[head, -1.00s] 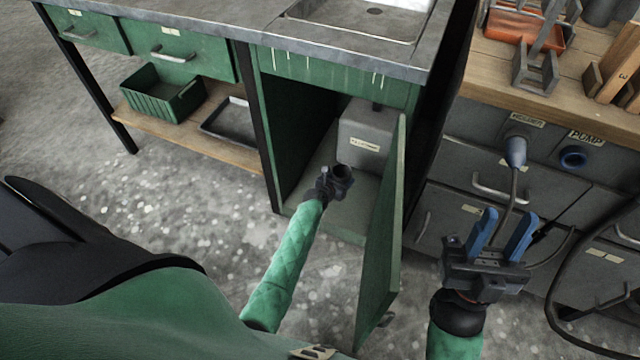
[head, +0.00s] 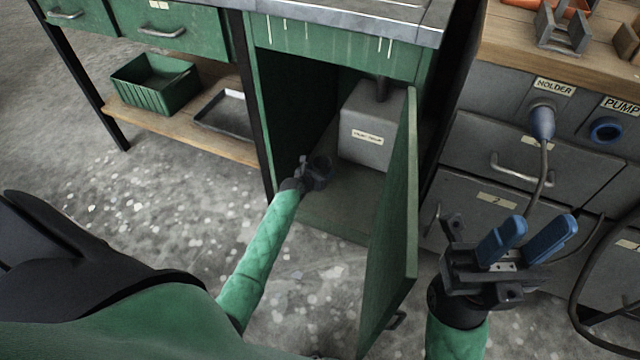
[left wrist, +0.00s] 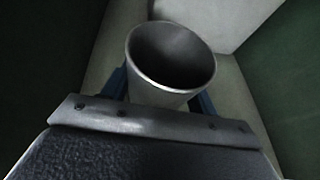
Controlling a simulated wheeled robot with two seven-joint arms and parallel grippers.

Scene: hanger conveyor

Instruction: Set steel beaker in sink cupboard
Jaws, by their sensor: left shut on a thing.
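The steel beaker (left wrist: 170,62) is upright between the blue fingers of my left gripper (left wrist: 160,92) in the left wrist view. In the head view my left gripper (head: 318,170) reaches through the open front of the sink cupboard (head: 335,200), low over its floor. The beaker shows there only as a dark shape, and whether its base touches the floor cannot be told. The cupboard door (head: 392,240) stands open to the right of my left arm. My right gripper (head: 528,242) is open and empty, to the right of the door.
A grey labelled box (head: 372,135) stands inside the cupboard, behind and right of my left gripper. Grey drawers (head: 500,170) and a hanging cable (head: 543,125) are behind my right gripper. A green bin (head: 155,85) sits on the low shelf at left.

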